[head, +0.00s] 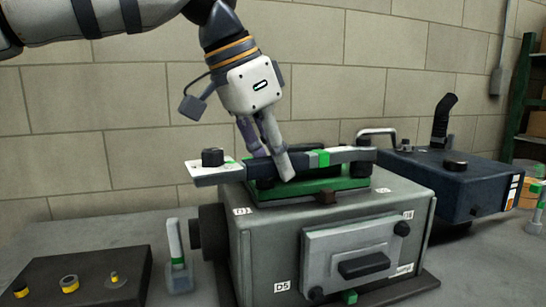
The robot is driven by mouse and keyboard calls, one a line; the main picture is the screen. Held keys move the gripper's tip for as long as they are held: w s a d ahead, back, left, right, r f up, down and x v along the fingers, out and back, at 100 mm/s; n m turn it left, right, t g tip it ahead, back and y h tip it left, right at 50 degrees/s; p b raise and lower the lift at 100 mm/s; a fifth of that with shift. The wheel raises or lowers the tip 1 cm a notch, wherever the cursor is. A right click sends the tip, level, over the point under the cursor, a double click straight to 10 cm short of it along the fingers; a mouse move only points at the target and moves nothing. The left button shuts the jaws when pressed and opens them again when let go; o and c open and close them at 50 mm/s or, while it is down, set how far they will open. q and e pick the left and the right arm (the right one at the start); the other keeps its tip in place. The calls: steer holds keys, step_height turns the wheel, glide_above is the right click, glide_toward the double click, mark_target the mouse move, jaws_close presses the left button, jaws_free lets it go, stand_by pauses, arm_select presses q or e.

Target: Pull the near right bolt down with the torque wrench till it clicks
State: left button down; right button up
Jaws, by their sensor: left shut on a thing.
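A long dark bar, which looks like the torque wrench (301,161), lies across above the green part on top of the grey engine block (262,222). Its left end is pale with a black knob on top, and a green band marks it right of middle. My left gripper (276,164) points down and is shut on the bar near its middle. The green part (310,189) sits under the bar, with a small brown piece (326,197) at its near edge. I cannot tell which piece is the near right bolt. My right gripper is not in view.
A dark blue machine (450,182) with a black upright pipe stands behind right. A dark tray (75,277) with yellow-ringed parts lies front left, beside a small grey stand (178,273). Green shelving stands at the right edge. A block wall closes the back.

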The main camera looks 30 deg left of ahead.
arm_select(q)
steer(key=shift+s+d+n+y, duration=0.2)
steer(key=shift+s+d+n, duration=0.15)
steer(key=shift+d+n, duration=0.2)
steer(key=shift+s+d+n+y, duration=0.2)
steer(key=shift+s+d+n, duration=0.1)
steer(key=shift+d+n, duration=0.2)
steer(key=shift+s+d+n+t+y, duration=0.2)
steer(key=shift+s+d+n, duration=0.1)
steer(key=shift+d+n, duration=0.3)
steer(key=shift+s+d+n+t+y, duration=0.1)
steer(key=shift+s+d+n+y, duration=0.2)
steer(key=shift+d, duration=0.5)
steer(key=shift+a, duration=0.1)
steer(key=shift+w+a, duration=0.1)
steer(key=shift+w+a, duration=0.1)
steer(key=shift+a, duration=0.2)
steer(key=shift+w+a, duration=0.2)
steer(key=shift+a, duration=0.25)
steer(key=shift+m, duration=0.25)
steer(key=shift+w+a+m+h, duration=0.15)
steer(key=shift+a+m+h, duration=0.15)
steer(key=shift+a, duration=0.1)
